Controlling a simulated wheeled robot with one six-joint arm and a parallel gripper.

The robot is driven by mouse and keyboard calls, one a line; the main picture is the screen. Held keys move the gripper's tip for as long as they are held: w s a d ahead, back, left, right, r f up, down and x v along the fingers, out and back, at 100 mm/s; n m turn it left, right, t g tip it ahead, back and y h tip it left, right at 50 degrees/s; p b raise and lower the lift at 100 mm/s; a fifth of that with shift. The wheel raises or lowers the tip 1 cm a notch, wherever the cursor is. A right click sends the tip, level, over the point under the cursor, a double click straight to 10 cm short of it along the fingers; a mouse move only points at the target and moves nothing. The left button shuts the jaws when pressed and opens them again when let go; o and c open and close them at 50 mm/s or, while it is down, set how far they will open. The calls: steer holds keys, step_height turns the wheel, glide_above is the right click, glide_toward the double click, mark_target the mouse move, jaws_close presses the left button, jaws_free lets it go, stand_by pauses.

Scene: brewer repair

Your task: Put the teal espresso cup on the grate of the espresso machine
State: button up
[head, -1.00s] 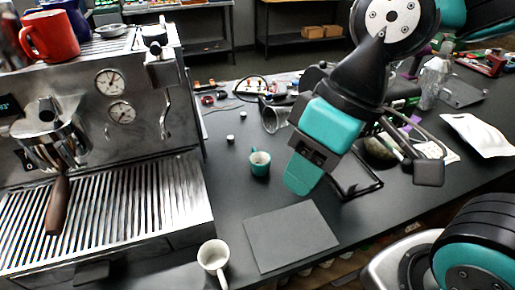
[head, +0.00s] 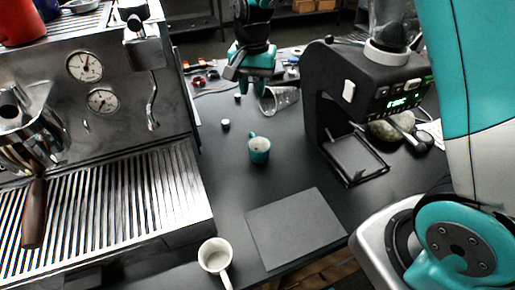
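The teal espresso cup (head: 259,150) stands upright on the dark counter, to the right of the espresso machine (head: 120,85). It has a pale inside, and its handle points toward the back left. The grate (head: 120,205) is the slatted metal tray at the front of the machine. Its visible part carries no cup. My gripper (head: 250,78) is beyond the teal cup, toward the back of the counter, pointing down.
A white cup (head: 215,257) stands at the grate's front right corner. A grey mat (head: 297,228) lies in front of the teal cup. A black grinder (head: 350,100) stands right. A clear tumbler (head: 280,99) lies behind the cup. A portafilter handle (head: 34,214) hangs over the grate's left.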

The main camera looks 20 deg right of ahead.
mark_target(253, 134)
step_height(253, 134, down, 10)
steer(key=shift+f+p, duration=0.15)
steer(key=shift+p, duration=1.1)
steer(key=shift+a+f+p, duration=0.1)
steer(key=shift+f+p, duration=1.1)
steer(key=shift+f, duration=1.45)
jaws_close()
